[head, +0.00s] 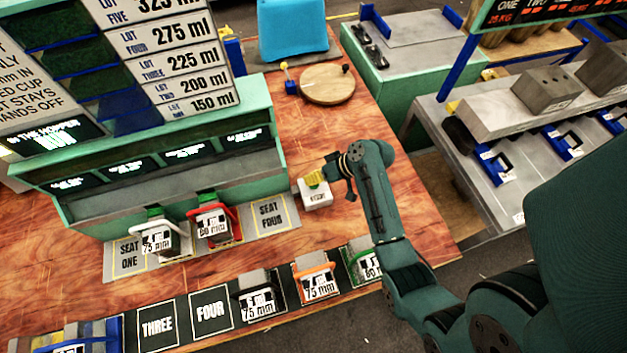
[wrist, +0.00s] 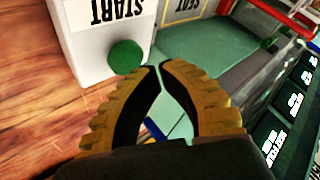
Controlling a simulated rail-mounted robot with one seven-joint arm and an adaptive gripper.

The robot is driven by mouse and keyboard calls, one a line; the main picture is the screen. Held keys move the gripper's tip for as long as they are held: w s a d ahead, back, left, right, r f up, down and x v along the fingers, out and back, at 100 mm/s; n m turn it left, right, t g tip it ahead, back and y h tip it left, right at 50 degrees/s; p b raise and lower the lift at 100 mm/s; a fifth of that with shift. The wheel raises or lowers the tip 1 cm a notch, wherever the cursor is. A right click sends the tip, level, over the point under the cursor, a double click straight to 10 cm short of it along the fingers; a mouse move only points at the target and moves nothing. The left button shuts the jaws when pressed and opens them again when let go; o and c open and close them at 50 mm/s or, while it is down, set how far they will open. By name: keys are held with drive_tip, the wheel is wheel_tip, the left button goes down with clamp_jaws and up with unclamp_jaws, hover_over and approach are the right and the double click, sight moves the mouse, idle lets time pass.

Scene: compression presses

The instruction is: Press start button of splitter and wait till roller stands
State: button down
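The white start box (head: 316,198) stands on the wooden table, right of the seat four pad. In the wrist view its START label (wrist: 115,10) is upside down and a round green button (wrist: 126,57) sticks out from it. My gripper (wrist: 158,67) has its yellow fingers closed with the tips together, holding nothing. The tips appear just beside the green button; I cannot tell if they touch it. In the head view my gripper (head: 314,179) is over the box and hides the button. The green splitter (head: 80,207) stands left of the box. I cannot make out a roller.
Cups with red and white handles stand at the seats in front of the splitter (head: 212,222) (head: 157,238). Several labelled cups (head: 318,282) line the table's front edge. A round wooden board (head: 327,84) lies behind. The table between box and board is clear.

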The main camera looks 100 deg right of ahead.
wheel_tip(320, 180, up, 6)
drive_tip(key=p, duration=0.5)
drive_tip(key=shift+r+p, duration=0.1)
drive_tip(key=shift+p, duration=0.25)
